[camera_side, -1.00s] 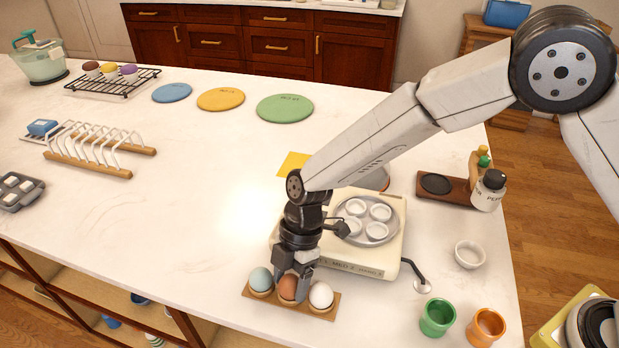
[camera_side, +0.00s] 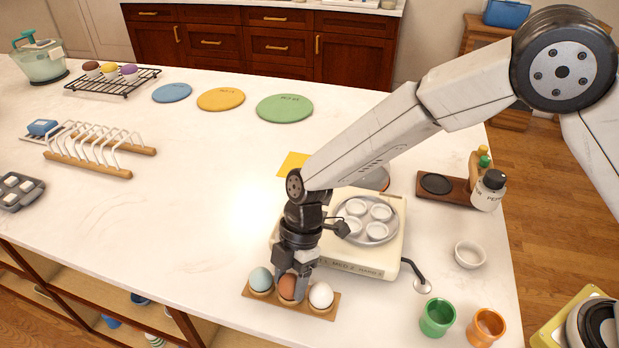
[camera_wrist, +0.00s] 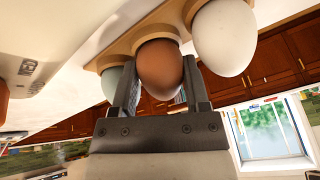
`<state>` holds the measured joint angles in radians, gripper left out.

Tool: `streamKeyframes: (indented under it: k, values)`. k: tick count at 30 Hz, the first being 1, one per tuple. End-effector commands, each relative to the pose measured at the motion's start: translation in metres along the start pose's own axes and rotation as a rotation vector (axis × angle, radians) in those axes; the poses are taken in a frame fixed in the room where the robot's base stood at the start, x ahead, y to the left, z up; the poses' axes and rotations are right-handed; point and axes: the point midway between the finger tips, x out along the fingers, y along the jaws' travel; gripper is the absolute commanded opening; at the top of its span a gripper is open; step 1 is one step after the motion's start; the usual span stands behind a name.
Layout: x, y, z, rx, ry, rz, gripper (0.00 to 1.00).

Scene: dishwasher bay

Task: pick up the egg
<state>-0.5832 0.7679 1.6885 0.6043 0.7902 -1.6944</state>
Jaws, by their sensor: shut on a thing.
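Three eggs stand in a row in a wooden egg holder (camera_side: 324,311) at the counter's front edge: a pale blue egg (camera_side: 260,279) on the left, a brown egg (camera_side: 288,288) in the middle and a white egg (camera_side: 321,295) on the right. My gripper (camera_side: 291,281) comes down from above and is shut on the brown egg. In the wrist view, the brown egg (camera_wrist: 159,68) sits between my two fingers (camera_wrist: 159,92). The white egg (camera_wrist: 224,38) is close beside one finger, and the blue egg (camera_wrist: 117,80) is partly hidden behind the other.
A cream cooker with a round tray of cups (camera_side: 366,219) stands just behind my gripper. A green cup (camera_side: 437,317), an orange cup (camera_side: 486,327) and a small white bowl (camera_side: 469,254) are to the right. The counter to the left is clear up to the toast rack (camera_side: 95,155).

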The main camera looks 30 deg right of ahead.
Motion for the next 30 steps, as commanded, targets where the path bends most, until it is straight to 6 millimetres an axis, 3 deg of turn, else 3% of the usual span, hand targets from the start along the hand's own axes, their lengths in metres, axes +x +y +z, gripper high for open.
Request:
streamKeyframes:
  k: [11, 30]
  values:
    - [-0.03, -0.004, -0.013, -0.001, 0.001, 0.001, 0.45]
    - [-0.09, -0.079, -0.014, 0.001, 0.0, 0.0, 0.45]
